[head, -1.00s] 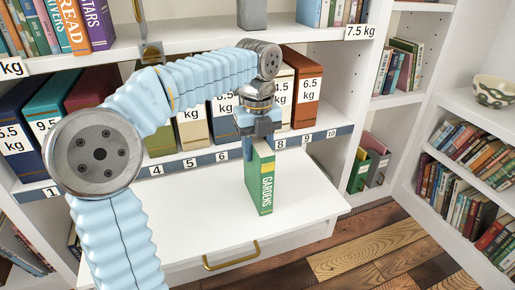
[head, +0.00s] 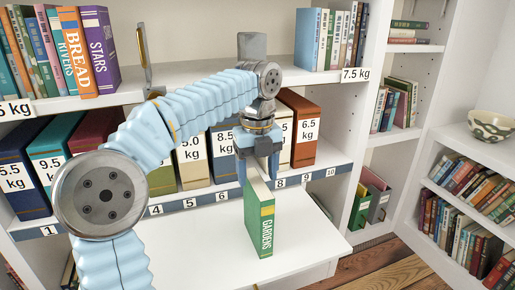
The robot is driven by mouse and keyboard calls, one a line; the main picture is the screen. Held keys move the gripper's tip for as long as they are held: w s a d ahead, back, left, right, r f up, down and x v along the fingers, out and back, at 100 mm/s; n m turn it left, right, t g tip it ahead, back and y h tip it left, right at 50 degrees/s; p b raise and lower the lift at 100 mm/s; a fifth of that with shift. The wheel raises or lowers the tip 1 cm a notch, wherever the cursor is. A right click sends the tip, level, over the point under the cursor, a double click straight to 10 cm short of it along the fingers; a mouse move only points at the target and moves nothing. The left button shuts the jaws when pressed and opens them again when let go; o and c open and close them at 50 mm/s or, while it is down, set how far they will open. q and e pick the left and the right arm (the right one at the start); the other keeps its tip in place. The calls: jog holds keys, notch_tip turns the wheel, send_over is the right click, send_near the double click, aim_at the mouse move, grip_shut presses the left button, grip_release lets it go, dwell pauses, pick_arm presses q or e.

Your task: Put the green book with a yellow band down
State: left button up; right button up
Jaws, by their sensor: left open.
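The green book with a yellow band (head: 264,232) stands upright on the white pull-out surface (head: 195,250), its spine reading GARDENS and facing me. My left gripper (head: 257,172) is directly above the book and open. Its fingers point down around the book's top rear part. I cannot tell whether a finger still touches the cover. My right gripper is out of view.
Behind it, a shelf holds several thick books with kg labels, such as the orange 6.5 kg one (head: 306,130), above a numbered strip (head: 190,203). The white surface is clear around the book. A patterned bowl (head: 491,126) sits on the right shelf.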

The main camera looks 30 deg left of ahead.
pick_arm(q)
notch_tip(320, 180, up, 7)
jog(key=shift+f+p, duration=0.2)
jog(key=shift+p, duration=0.2)
jog(key=shift+r, duration=0.1)
